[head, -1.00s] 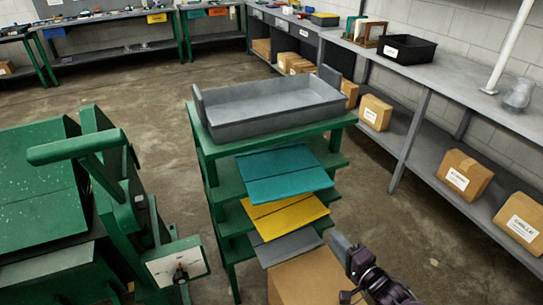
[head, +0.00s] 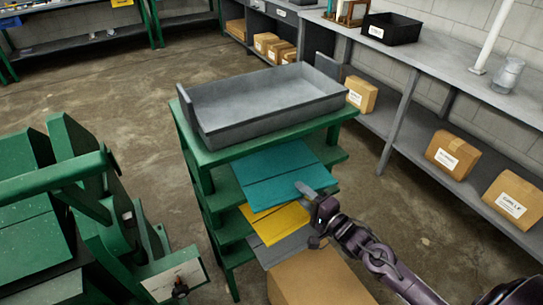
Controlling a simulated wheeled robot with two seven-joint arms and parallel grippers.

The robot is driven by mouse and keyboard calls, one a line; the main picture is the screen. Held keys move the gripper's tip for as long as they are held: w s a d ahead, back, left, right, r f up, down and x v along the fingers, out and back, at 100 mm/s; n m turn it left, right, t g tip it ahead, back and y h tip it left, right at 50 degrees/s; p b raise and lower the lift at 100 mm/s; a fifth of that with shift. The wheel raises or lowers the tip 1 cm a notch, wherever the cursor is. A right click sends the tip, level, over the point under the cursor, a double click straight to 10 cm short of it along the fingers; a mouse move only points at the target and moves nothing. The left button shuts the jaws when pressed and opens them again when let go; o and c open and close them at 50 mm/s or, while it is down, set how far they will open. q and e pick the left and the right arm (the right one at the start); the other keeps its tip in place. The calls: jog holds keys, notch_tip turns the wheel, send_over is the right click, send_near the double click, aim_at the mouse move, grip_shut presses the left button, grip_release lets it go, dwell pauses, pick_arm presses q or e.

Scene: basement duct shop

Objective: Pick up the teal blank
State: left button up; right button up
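The teal blank (head: 280,173) is a flat sheet with a crease line. It lies on an upper shelf of the green rack (head: 200,150), its front part sticking out. My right gripper (head: 306,190) is at the blank's front right edge, with a grey fingertip showing over its top face. I cannot tell whether the other finger is under the sheet or whether the fingers have closed on it. My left gripper is not in view.
A yellow blank (head: 277,224) and a grey blank (head: 283,248) stick out from lower shelves. A grey tray (head: 262,103) tops the rack. A cardboard box (head: 318,281) stands in front. A green machine (head: 85,190) is at left, a workbench (head: 440,71) at right.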

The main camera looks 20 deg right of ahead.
jog(key=shift+x, duration=0.8)
jog(key=shift+w, duration=0.4)
jog(key=shift+w+a, duration=0.1)
jog(key=shift+w, duration=0.05)
grip_shut()
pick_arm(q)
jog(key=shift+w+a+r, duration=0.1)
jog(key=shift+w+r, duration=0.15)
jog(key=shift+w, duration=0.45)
pick_arm(e)
jog(key=shift+r, duration=0.1)
